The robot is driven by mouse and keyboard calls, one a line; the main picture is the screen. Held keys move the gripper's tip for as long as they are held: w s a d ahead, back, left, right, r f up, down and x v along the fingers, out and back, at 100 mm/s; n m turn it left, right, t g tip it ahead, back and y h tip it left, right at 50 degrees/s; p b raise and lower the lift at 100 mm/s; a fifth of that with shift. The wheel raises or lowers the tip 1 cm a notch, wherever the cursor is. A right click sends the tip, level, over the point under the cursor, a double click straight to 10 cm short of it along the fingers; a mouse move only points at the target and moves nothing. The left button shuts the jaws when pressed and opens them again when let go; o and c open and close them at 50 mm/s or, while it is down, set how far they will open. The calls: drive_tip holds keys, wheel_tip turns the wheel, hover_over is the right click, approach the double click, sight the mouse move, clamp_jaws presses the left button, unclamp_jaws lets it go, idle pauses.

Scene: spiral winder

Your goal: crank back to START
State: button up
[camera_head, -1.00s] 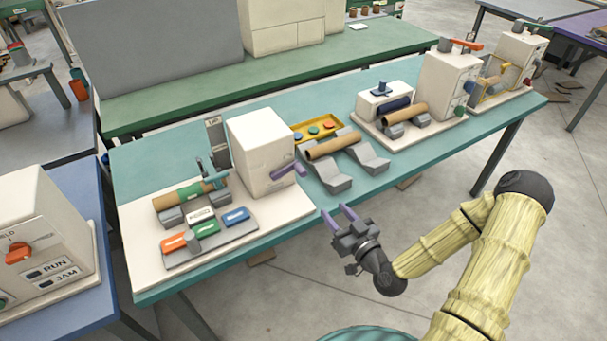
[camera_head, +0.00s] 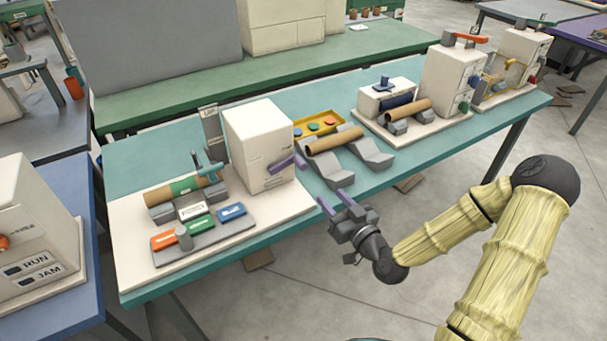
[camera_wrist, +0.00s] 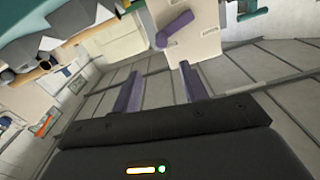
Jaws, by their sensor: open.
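The crank (camera_head: 287,163) is a purple handle on the side of a white winder box (camera_head: 262,140) on the teal table. It also shows in the wrist view (camera_wrist: 175,28), upper middle, ahead of my fingers. My gripper (camera_head: 335,203) is open and empty, in front of the table's front edge, below and right of the crank and apart from it. Its two purple fingers (camera_wrist: 160,92) show in the wrist view with nothing between them. Small marks are on the box face by the crank, too small to read.
Left of the box, a brown tube with a green band (camera_head: 182,189) lies on grey supports, with coloured blocks (camera_head: 198,224) in front. Grey cradles (camera_head: 368,148) with a tube and a yellow tray (camera_head: 318,124) stand to the right.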

sight(304, 169)
drive_tip(key=b+x, duration=0.5)
drive_tip(key=x, duration=0.9)
drive_tip(key=shift+w+a+b, duration=0.3)
drive_tip(key=shift+b, duration=0.1)
drive_tip(key=shift+c, duration=0.4)
drive_tip(key=shift+a, duration=0.15)
clamp_jaws()
